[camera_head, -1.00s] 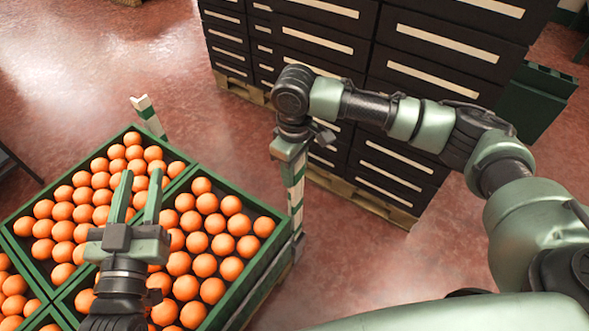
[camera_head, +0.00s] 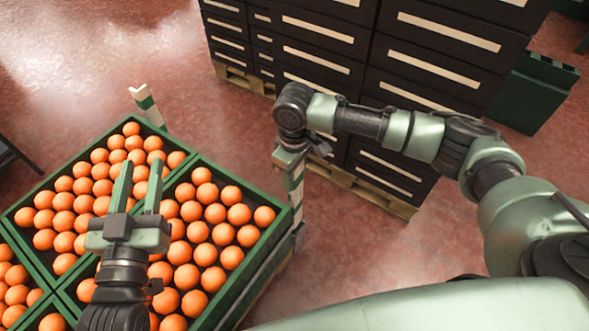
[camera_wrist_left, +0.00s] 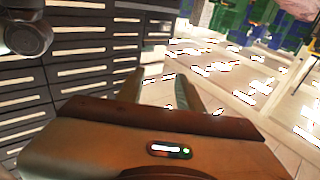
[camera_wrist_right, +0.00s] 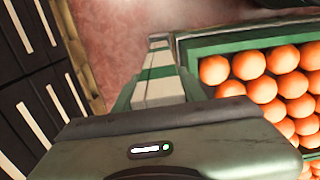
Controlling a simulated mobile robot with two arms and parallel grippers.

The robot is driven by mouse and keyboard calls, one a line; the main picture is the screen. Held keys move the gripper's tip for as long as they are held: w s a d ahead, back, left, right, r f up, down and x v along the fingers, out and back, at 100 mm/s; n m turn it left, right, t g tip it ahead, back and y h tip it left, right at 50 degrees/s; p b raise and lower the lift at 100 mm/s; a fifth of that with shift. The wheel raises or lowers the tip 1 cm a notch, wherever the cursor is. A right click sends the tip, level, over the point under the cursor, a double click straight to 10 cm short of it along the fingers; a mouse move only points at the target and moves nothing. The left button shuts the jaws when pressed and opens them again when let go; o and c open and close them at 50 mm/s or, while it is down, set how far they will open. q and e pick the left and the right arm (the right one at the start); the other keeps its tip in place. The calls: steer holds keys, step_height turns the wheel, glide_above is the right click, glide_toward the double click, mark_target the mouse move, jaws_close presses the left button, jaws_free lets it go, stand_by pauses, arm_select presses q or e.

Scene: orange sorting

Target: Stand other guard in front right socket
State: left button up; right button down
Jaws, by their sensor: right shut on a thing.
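A white guard post with green bands (camera_head: 297,185) is gripped by my right gripper (camera_head: 291,156), which points down at the right corner of the orange crates. The guard hangs close to upright beside the crate corner; it also shows between the fingers in the right wrist view (camera_wrist_right: 160,80). Its lower end is near a grey bracket (camera_head: 298,236) at that corner; I cannot tell if it is inside the socket. The other guard (camera_head: 148,105) stands at the far crate corner, leaning slightly in view. My left gripper (camera_head: 139,182) is open and empty above the crates.
Green crates (camera_head: 268,240) full of oranges fill the lower left. Stacked dark crates (camera_head: 320,60) on pallets stand behind my right arm. A green bin (camera_head: 535,92) stands at the far right. Bare red floor (camera_head: 350,240) lies right of the orange crates.

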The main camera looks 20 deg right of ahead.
arm_select(q)
steer(key=shift+r+t, duration=0.4)
steer(key=shift+r, duration=0.15)
arm_select(e)
steer(key=shift+f, duration=1.7)
steer(key=c, duration=0.7)
jaws_free()
steer(key=shift+c, duration=0.2)
